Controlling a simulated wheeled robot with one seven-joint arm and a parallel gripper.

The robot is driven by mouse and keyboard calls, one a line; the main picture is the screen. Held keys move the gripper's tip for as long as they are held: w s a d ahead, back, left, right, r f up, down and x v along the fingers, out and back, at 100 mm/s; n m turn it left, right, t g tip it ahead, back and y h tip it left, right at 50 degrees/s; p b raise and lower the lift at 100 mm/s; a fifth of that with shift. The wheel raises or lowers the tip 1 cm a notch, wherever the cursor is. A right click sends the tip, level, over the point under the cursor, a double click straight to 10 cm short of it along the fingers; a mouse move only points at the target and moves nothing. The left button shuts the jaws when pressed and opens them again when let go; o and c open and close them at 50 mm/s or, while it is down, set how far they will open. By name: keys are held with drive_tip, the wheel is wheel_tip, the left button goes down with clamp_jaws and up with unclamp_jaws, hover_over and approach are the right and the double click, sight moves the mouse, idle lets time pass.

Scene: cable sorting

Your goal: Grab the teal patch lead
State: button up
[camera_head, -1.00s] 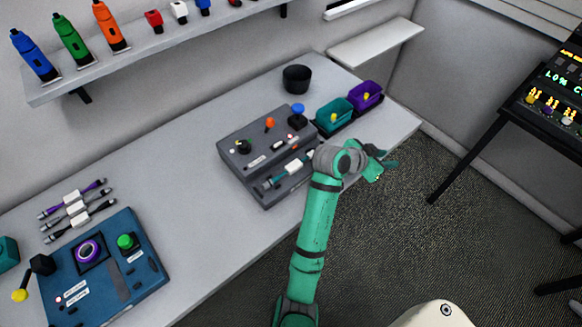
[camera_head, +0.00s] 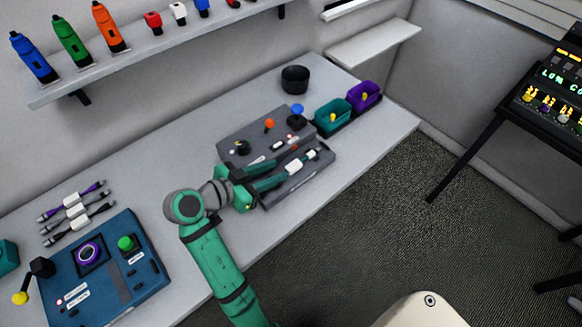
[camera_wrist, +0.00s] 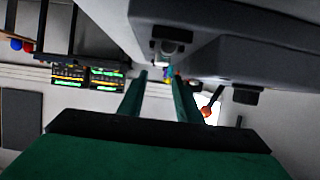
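The teal patch lead (camera_head: 293,166), with a white middle label and a dark plug at its right end, lies in the front part of the grey console (camera_head: 320,165). Its left part is hidden by my gripper. My gripper (camera_head: 282,169) reaches in low from the left, over the console's front. Its two green fingers are apart, just left of the white label. In the wrist view the fingers (camera_wrist: 161,75) also stand apart, with no lead clearly visible between them. I cannot tell whether a finger touches the lead.
The grey console's raised back carries knobs close to my gripper. Several leads (camera_head: 75,212) and a blue panel (camera_head: 140,290) are at left. The bench (camera_head: 180,160) between is mostly clear.

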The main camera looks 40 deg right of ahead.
sight(297, 163)
drive_tip(key=shift+x, duration=3.95)
drive_tip(key=shift+w+f, duration=0.1)
drive_tip(key=shift+c, duration=0.3)
clamp_jaws()
